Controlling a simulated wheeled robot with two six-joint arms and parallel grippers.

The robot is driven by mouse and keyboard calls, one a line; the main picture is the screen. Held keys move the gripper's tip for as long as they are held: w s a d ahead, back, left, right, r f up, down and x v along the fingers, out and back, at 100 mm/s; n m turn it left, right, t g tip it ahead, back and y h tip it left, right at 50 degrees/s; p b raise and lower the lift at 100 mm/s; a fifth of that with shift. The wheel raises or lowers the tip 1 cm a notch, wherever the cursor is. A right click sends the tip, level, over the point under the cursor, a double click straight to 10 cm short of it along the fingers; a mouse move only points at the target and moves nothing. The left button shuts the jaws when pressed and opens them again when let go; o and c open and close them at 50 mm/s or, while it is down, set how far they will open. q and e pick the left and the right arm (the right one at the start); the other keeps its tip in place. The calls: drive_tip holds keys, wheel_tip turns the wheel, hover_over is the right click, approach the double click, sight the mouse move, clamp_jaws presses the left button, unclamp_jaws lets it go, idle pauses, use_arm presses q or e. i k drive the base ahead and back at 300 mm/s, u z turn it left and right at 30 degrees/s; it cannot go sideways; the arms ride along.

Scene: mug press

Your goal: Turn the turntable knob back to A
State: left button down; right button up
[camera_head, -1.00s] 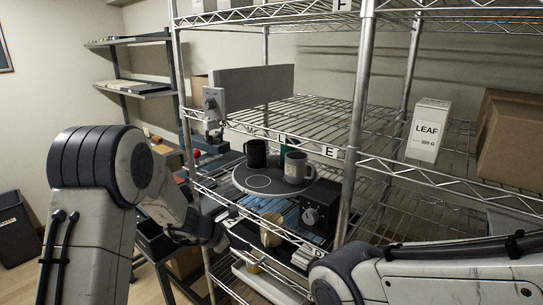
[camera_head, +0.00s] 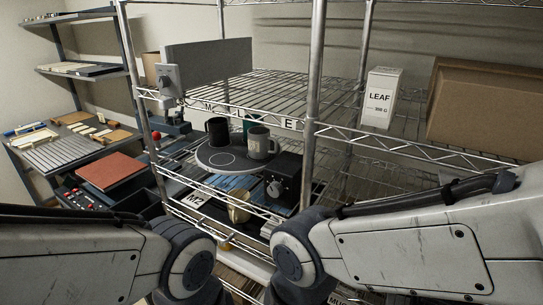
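The turntable (camera_head: 207,161) is a round dark disc on the middle shelf, with a thin ring marked on its top. A black mug (camera_head: 217,131) and a grey mug (camera_head: 260,147) stand on it. The black control box (camera_head: 289,172) sits at its right front, with a round knob (camera_head: 274,188) on the front face. The knob's letters and pointer are too small to read. Both my arms cross the bottom of the view. Neither gripper shows, and nothing of mine touches the knob.
Wire shelving with a metal post (camera_head: 313,100) stands right of the box. A white LEAF carton (camera_head: 380,97) and a cardboard box (camera_head: 485,105) stand on the right. A workbench with a red-brown pad (camera_head: 110,170) is at left.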

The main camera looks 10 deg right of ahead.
sight(276, 189)
drive_tip(key=u, duration=0.55)
drive_tip(key=k, duration=1.3)
drive_tip(key=i, duration=0.75)
drive_tip(key=z, duration=0.6)
